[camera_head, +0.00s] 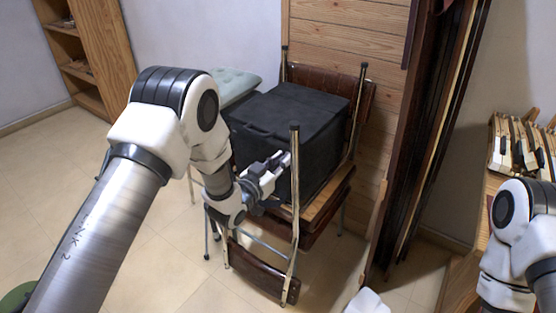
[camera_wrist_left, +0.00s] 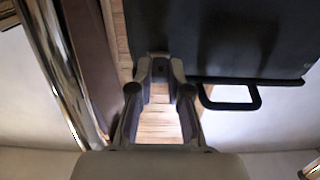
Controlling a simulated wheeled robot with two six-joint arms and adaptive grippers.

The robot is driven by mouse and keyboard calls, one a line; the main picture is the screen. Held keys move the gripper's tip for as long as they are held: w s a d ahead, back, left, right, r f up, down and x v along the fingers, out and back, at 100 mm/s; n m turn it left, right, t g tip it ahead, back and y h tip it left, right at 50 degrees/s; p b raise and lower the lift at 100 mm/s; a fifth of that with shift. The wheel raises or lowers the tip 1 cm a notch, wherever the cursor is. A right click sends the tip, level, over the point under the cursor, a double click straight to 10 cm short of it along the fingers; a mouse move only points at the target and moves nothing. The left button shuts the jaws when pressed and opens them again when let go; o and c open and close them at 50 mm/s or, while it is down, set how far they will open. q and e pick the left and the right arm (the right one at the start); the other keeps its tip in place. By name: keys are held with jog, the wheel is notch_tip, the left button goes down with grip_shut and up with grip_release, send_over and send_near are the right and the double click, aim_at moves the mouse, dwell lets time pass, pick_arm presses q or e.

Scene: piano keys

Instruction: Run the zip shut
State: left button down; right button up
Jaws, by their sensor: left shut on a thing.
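A black box-shaped bag (camera_head: 290,115) with a flat lid sits on a chair in the head view. Its dark side also fills the upper right of the left wrist view (camera_wrist_left: 230,40). My left gripper (camera_head: 284,160) is at the bag's near side. In the left wrist view its fingertips (camera_wrist_left: 160,68) are close together at the bag's edge, shut on a small dark piece that looks like the zip pull (camera_wrist_left: 160,86). The zip's teeth cannot be made out. My right gripper is not in view; only part of the right arm shows.
The metal-framed wooden chair (camera_head: 294,215) has posts rising around the bag. A black loop handle (camera_wrist_left: 232,104) sticks out beside my fingers. A pale green cushioned seat (camera_head: 232,84) stands behind. Dark upright boards (camera_head: 425,130) lean at right; piano keys (camera_head: 525,145) lie beyond.

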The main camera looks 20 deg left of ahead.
pick_arm(q)
jog(key=shift+d, duration=0.15)
jog(key=c, duration=1.3)
grip_release()
jog(key=shift+o, duration=1)
jog(key=shift+s+d, duration=0.1)
jog(key=shift+d, duration=0.1)
jog(key=shift+a, duration=0.1)
jog(key=v, duration=1.2)
